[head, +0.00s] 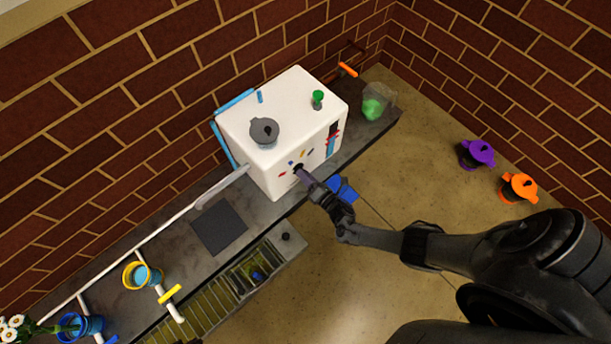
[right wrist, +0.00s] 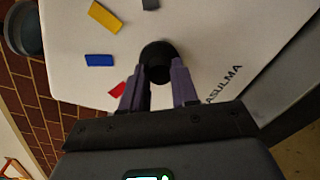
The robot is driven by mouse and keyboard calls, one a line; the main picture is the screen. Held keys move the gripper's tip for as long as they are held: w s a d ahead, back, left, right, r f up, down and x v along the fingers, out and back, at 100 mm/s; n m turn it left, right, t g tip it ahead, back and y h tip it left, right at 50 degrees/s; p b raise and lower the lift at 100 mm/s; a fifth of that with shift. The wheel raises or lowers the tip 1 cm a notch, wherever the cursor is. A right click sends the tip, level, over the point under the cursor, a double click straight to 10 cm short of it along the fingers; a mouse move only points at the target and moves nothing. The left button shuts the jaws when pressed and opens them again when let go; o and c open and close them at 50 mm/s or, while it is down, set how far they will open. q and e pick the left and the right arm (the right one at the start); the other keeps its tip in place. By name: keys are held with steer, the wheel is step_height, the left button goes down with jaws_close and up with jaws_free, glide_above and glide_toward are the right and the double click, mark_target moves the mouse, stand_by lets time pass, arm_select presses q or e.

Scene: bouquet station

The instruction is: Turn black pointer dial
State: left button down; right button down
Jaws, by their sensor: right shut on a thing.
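The black pointer dial (right wrist: 157,54) sits on the white face of a boxy machine (head: 265,102), among yellow, blue, red and grey marks. My right gripper (head: 303,175) reaches the machine's front face in the head view. In the right wrist view its two purple-grey fingers (right wrist: 158,78) stand on either side of the dial and are shut on it. The fingers hide part of the dial, and I cannot tell which way its pointer faces. My left gripper is not in view.
The machine stands on a dark counter (head: 190,228) against a brick wall. A grey lidded knob (head: 264,131) and a green knob (head: 318,98) are on its top. A clear container with green contents (head: 374,106) stands to the right. Purple (head: 477,153) and orange (head: 519,187) pots are on the floor.

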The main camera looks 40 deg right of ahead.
stand_by(0.4)
steer(key=c, duration=0.9)
jaws_free()
steer(key=shift+o, duration=0.2)
steer(key=s+p, duration=0.3)
steer(key=s, duration=0.7)
steer(key=shift+s+r+p, duration=0.2)
steer(key=shift+s+p, duration=0.2)
steer(key=shift+a, duration=0.1)
